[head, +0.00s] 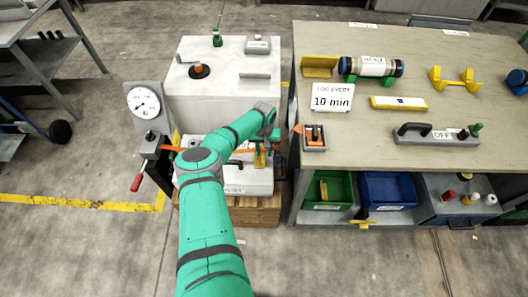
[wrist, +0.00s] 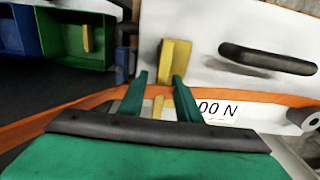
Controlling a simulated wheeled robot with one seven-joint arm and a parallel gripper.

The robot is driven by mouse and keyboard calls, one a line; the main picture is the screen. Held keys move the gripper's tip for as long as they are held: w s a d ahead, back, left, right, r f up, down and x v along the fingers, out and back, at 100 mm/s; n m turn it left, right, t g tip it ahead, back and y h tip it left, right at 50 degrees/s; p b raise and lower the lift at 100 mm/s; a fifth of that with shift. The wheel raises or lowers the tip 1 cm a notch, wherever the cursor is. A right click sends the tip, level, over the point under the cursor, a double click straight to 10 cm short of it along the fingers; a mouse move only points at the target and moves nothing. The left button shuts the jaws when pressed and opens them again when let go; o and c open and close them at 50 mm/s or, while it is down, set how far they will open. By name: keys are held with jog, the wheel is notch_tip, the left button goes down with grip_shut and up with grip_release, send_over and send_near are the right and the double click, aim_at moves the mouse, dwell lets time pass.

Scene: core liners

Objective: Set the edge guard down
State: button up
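A yellow edge guard (wrist: 175,62) stands against the pale crate (wrist: 225,25) in the wrist view, by the orange strap (wrist: 265,98). In the head view a bit of its yellow (head: 258,160) shows beside my arm's end. My gripper (wrist: 159,78) has its two green fingers apart around the guard's lower part. The right fingertip overlaps the guard in the picture, and a gap shows at the left finger. I cannot tell whether either finger touches it. Another yellow angle piece (head: 320,66) lies on the workbench (head: 400,190) at its far left.
The strap runs between a post with a gauge (head: 144,102) and a small device (head: 314,137) on the bench's edge. A large white block (head: 225,100) stands behind the arm. Green (head: 327,190) and blue (head: 388,190) bins sit under the bench.

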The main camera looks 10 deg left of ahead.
aim_at(264, 151)
notch_tip(264, 151, up, 12)
jog(key=shift+f, duration=0.25)
jog(key=shift+a, duration=0.1)
dwell(0.5)
